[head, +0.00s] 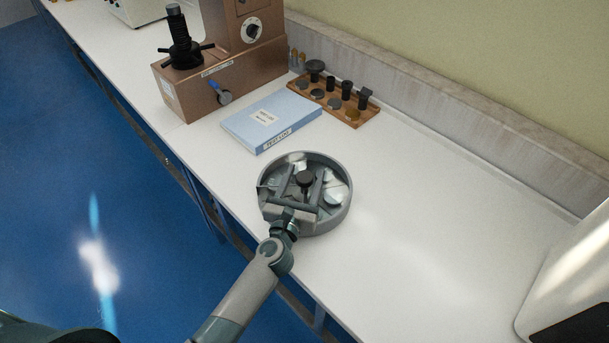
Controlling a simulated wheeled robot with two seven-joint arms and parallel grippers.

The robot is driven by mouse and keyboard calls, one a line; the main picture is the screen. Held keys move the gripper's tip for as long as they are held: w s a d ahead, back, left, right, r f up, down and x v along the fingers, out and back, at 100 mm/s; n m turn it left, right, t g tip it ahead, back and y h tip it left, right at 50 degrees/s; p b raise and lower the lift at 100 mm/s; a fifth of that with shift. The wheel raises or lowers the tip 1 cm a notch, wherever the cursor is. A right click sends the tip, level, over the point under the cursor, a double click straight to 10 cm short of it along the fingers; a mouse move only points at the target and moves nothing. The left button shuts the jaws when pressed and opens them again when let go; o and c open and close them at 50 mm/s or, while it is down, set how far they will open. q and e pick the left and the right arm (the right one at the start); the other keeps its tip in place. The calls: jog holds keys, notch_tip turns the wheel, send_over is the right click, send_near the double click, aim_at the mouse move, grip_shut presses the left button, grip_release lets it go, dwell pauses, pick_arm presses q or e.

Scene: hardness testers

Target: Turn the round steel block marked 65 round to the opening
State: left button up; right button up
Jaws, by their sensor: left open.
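A round grey dish (346,211) with a raised rim stands near the front edge of the bench. A dark knob (305,179) rises at its middle. Pale, shiny pieces show inside it, one at the back (297,158) and one at the right (334,184). No number is legible, so I cannot tell which is the block marked 65. My left gripper (303,178) is open over the dish, one finger on each side of the knob; I cannot tell whether they touch it. The gripper hides the front left of the dish. My right gripper is not in view.
A blue log book (262,128) lies behind the dish. A wooden tray (358,121) with several dark fittings stands beyond it, near a brown tester (188,91). A white machine (575,290) is at the right. The bench (440,210) right of the dish is clear.

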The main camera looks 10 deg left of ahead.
pick_arm(q)
jog(key=shift+w, duration=0.1)
jog(key=shift+c, duration=0.5)
grip_shut()
